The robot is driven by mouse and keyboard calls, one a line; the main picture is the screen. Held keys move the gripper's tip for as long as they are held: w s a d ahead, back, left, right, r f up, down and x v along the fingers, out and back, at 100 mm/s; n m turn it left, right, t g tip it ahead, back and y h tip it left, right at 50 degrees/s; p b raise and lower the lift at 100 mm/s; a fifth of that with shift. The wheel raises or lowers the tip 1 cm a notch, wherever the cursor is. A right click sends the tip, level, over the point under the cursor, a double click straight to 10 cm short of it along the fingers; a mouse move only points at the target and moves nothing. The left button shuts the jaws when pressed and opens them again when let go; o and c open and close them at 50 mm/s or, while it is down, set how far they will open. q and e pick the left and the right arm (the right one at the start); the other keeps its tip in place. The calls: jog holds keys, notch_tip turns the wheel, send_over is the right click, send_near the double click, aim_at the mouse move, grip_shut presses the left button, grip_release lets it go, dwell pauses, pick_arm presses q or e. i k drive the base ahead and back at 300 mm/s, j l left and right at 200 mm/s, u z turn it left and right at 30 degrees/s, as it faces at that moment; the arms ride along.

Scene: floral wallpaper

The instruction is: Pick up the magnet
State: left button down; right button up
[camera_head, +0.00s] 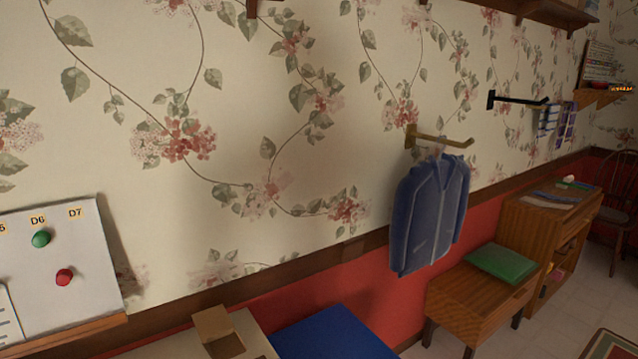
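A white board (85,268) stands at the lower left, cut off by the picture's left edge. A green round magnet (41,239) sits on it below the label D6. A red round magnet (65,277) sits lower and to the right of the green one. The labels D6 and D7 show along the board's top. Neither of my grippers is in view.
A wooden ledge (75,334) runs under the board. An open cardboard box (218,330) and a blue surface (330,335) are at the bottom. A blue jacket (428,215) hangs from a wall hook (440,140). Wooden cabinets (545,222) stand right; floor shows at lower right.

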aim_at(41, 238)
jog(key=u, duration=1.4)
